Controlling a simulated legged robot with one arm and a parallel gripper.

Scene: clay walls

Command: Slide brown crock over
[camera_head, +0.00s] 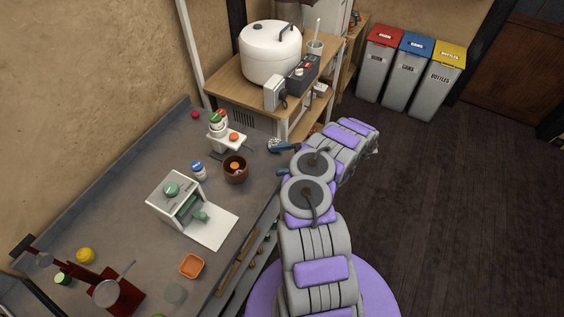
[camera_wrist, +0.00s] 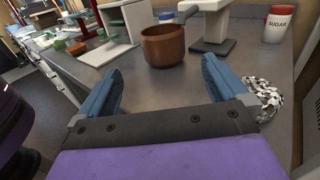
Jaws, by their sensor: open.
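The brown crock (camera_head: 235,175) stands upright on the grey counter, between a white machine and a small white stand. In the head view something orange shows inside it. In the wrist view the brown crock (camera_wrist: 163,48) is ahead of my gripper (camera_wrist: 161,70), roughly centred between the fingers. The two blue fingers are spread wide with nothing between them, and the crock is beyond their tips, apart from them. In the head view my gripper (camera_head: 275,158) is at the counter's right edge, to the right of the crock.
A white machine (camera_head: 175,195) with a flat white base is left of the crock. A blue-lidded jar (camera_head: 198,171) is close beside it. The white stand (camera_head: 228,137) is behind it. A sugar jar (camera_wrist: 278,24) and a speckled ball (camera_wrist: 264,96) are at right. Bare counter lies before the crock.

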